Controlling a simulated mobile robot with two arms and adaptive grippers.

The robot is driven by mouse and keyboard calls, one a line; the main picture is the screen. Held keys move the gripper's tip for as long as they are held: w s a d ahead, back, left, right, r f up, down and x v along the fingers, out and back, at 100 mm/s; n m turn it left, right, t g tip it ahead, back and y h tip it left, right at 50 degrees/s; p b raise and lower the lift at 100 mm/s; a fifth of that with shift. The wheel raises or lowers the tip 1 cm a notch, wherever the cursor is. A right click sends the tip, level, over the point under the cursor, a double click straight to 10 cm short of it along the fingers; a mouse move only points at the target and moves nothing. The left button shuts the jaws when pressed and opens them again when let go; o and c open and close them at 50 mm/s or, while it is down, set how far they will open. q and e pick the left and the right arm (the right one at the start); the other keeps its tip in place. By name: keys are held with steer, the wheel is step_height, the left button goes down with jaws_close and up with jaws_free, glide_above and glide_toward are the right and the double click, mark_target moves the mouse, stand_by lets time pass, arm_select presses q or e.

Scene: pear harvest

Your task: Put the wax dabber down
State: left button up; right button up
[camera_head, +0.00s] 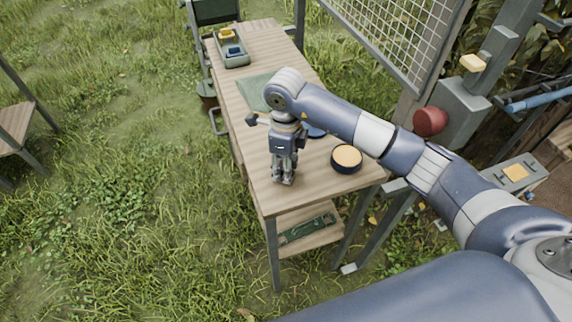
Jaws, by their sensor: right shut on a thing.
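My right gripper (284,177) points down over the near part of the wooden table (262,72), its fingertips close to the tabletop. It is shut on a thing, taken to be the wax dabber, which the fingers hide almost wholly. I cannot tell whether the dabber touches the table. A round dark tin (346,159) with pale yellow wax stands open on the table, right of the gripper. My left gripper is out of view.
A blue round piece (316,131) lies partly behind my arm. A green mat (256,92) lies further back, and a grey tray (232,48) with yellow and blue items stands at the far end. A wire mesh panel (400,35) rises at the right.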

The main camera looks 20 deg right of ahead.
steer(key=o, duration=0.9)
steer(key=shift+c, duration=0.2)
steer(key=shift+o, duration=0.9)
steer(key=shift+w+d+f, duration=0.1)
steer(key=shift+d+f, duration=0.05)
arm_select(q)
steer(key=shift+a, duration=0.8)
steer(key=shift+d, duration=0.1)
arm_select(e)
steer(key=shift+r, duration=0.2)
steer(key=shift+r+p, duration=0.35)
steer(key=shift+p, duration=0.1)
arm_select(q)
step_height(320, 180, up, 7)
steer(key=p, duration=0.6)
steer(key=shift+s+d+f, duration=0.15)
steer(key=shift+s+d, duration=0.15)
arm_select(e)
step_height(320, 180, up, 11)
steer(key=shift+r, duration=0.2)
steer(key=shift+w, duration=0.1)
